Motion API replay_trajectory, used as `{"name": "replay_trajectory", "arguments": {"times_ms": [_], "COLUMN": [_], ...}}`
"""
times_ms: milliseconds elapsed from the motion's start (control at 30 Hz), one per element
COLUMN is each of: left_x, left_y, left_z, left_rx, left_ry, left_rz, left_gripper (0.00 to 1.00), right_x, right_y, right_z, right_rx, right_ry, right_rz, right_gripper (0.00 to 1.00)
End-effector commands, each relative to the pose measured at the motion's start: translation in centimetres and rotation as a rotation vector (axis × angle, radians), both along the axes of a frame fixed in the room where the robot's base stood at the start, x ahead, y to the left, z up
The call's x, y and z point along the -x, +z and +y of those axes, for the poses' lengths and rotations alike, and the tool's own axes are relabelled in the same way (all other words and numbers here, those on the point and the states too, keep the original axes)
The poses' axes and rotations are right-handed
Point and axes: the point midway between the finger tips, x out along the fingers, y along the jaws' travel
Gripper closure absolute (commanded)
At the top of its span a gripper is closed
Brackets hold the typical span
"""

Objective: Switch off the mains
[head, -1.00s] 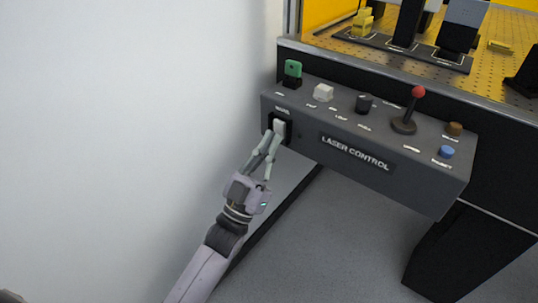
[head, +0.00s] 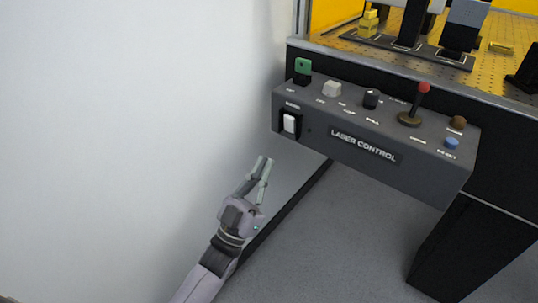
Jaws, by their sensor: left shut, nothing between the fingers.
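The mains switch (head: 290,123) is a white rocker in a black frame on the left of the front face of the grey laser control box (head: 362,149). A small label sits above it; I cannot tell for sure from its tilt whether it is on or off. My left gripper (head: 264,168) is shut and empty, below and left of the switch, apart from it, with its fingertips pointing up. Nothing hides the switch. My right gripper is not in view.
On the box top are a green key-like part (head: 303,67), a white button (head: 332,88), a black knob (head: 371,99), a red-topped joystick (head: 423,90), a brown button (head: 458,122) and a blue button (head: 451,143). A pale wall (head: 130,130) stands left. Open floor lies below.

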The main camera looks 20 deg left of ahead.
Motion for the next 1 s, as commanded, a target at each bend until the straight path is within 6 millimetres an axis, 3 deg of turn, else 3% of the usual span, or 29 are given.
{"name": "replay_trajectory", "arguments": {"times_ms": [100,333,1000], "left_x": [1.2,2.9,3.2], "left_y": [-1.9,-4.2,-4.7], "left_z": [0.4,1.1,1.2], "left_rx": [-0.001,0.001,-0.001], "left_ry": [0.001,0.001,0.002], "left_rz": [0.006,0.002,0.005], "left_gripper": [1.00,1.00,1.00], "right_x": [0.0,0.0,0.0], "right_y": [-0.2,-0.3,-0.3], "right_z": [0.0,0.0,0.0], "right_rx": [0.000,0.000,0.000], "right_ry": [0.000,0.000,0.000], "right_rz": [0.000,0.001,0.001], "right_gripper": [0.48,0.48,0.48]}}
